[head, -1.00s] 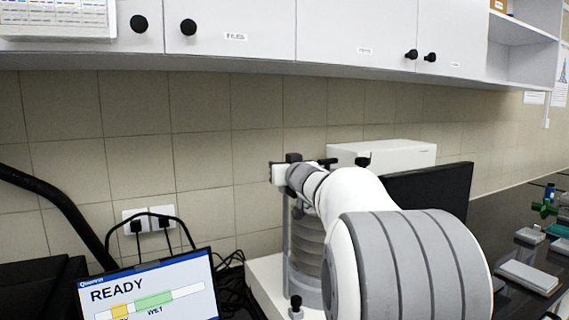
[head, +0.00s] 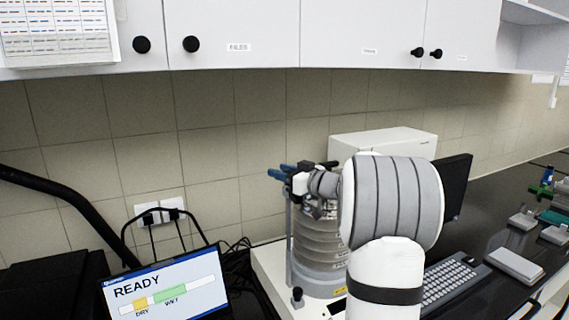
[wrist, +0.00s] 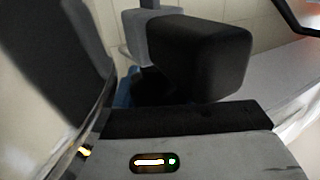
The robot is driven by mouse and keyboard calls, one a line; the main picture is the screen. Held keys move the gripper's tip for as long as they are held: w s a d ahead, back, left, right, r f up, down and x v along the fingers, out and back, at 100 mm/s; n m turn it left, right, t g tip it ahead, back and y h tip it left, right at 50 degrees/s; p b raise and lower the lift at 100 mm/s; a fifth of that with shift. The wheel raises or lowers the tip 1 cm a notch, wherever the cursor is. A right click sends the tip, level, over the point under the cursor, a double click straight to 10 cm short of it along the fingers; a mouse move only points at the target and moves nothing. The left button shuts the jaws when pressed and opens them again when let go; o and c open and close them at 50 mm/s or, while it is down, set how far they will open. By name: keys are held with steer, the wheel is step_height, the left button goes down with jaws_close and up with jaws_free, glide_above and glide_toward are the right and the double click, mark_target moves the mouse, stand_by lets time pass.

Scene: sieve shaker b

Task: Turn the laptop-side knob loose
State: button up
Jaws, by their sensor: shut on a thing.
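The sieve shaker stands against the wall, its stack of round sieves (head: 318,250) under a top clamp. My gripper (head: 298,183) is at the clamp's left, laptop-side end, shut on the laptop-side knob. A blue part (head: 277,174) shows just left of the gripper. A little blue also shows behind the dark finger in the wrist view (wrist: 123,92). The black finger block (wrist: 200,58) fills the middle of the wrist view. Most of the knob is hidden by my gripper, so its turn angle cannot be told.
The laptop (head: 165,290) at lower left reads READY. Black cables (head: 235,255) lie between it and the shaker. A monitor (head: 457,187) and keyboard (head: 453,280) stand to the right. White wall cabinets (head: 235,30) hang above. A white box (head: 385,143) is behind.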

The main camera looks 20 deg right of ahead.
steer(key=shift+n+g+y, duration=0.3)
steer(key=shift+n+y, duration=0.1)
steer(key=shift+y, duration=0.1)
steer(key=o, duration=1)
steer(key=shift+s, duration=0.15)
steer(key=shift+s+d+f, duration=0.1)
steer(key=shift+s+d, duration=0.1)
steer(key=shift+s, duration=0.05)
steer(key=b+v, duration=0.2)
steer(key=v, duration=0.5)
